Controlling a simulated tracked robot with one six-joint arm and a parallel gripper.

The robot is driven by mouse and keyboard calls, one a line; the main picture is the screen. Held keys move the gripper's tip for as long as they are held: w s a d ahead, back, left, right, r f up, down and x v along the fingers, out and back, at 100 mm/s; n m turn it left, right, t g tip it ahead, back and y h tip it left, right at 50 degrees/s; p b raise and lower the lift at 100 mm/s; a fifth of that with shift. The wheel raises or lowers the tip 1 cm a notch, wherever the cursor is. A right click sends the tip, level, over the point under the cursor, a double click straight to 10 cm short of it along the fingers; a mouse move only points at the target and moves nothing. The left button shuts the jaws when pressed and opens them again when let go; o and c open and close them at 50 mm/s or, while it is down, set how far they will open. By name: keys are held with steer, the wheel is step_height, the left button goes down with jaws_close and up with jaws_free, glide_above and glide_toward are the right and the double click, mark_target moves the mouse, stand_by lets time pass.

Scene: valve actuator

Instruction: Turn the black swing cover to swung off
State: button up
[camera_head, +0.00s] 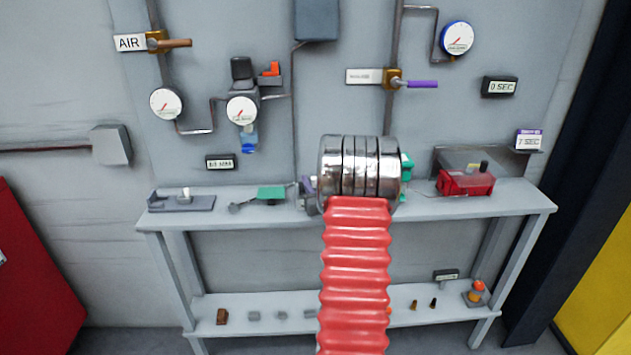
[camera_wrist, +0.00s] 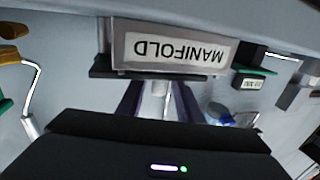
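In the wrist view the fingers of my gripper (camera_wrist: 156,97) stand apart, with a pale grey rod (camera_wrist: 156,104) showing between them. I cannot tell if the fingers touch the rod. A black bar (camera_wrist: 105,68) lies just past the fingertips, along a plate marked MANIFOLD (camera_wrist: 175,50) that appears upside down. I cannot tell if this bar is the black swing cover; no cover is clearly identifiable.
The shelf top (camera_head: 418,205) carries a grey fixture (camera_head: 181,203) and green block (camera_head: 271,193) at left, and a red box (camera_head: 465,182) at right. An AIR valve handle (camera_head: 176,43), gauges and a purple valve handle (camera_head: 422,84) are on the wall. Small parts lie on the lower shelf.

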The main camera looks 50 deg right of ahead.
jaws_close()
stand_by(0.3)
